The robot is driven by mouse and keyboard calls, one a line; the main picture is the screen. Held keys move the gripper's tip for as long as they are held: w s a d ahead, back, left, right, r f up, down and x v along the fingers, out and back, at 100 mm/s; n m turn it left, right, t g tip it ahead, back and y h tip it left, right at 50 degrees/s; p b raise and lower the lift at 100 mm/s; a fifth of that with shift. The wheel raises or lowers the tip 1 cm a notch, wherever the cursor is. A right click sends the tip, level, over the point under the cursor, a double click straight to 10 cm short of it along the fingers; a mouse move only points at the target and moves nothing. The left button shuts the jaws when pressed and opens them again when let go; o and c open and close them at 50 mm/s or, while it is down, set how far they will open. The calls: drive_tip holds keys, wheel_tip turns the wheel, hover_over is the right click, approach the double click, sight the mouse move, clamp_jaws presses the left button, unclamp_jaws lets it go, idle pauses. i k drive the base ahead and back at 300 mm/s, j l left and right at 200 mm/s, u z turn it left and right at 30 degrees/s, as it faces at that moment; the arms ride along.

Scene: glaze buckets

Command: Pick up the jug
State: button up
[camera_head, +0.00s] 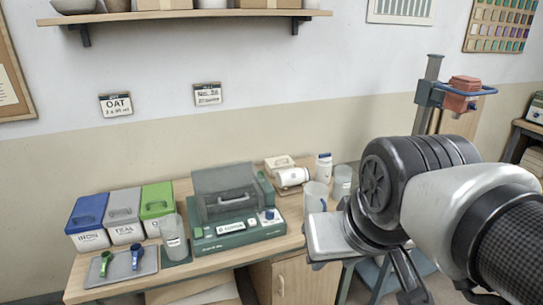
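A clear measuring jug (173,240) stands upright on a dark green mat on the table, in front of the green bin. Two more clear vessels stand at the table's right end: one (315,197) close to my arm and one (342,180) behind it. I cannot tell for sure which vessel the task calls the jug. My gripper (402,283) is at the lower right, beyond the table's right end and apart from all of these vessels. Only dark parts of it show below my wrist, so its opening is unclear. I see nothing held in it.
Blue (88,222), grey (123,217) and green (157,209) lidded bins stand at the left. A grey tray (120,267) holds two scoops. A white bottle (324,167) and a tipped jar (291,177) stand behind.

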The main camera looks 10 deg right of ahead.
sight(316, 195)
drive_tip(key=z, duration=0.35)
drive_tip(key=u, duration=1.25)
drive_tip(key=z, duration=1.25)
drive_tip(key=i+l+u, duration=0.35)
drive_tip(key=i, duration=0.3)
drive_tip(key=i+l+u, duration=0.4)
drive_tip(key=i+l, duration=0.2)
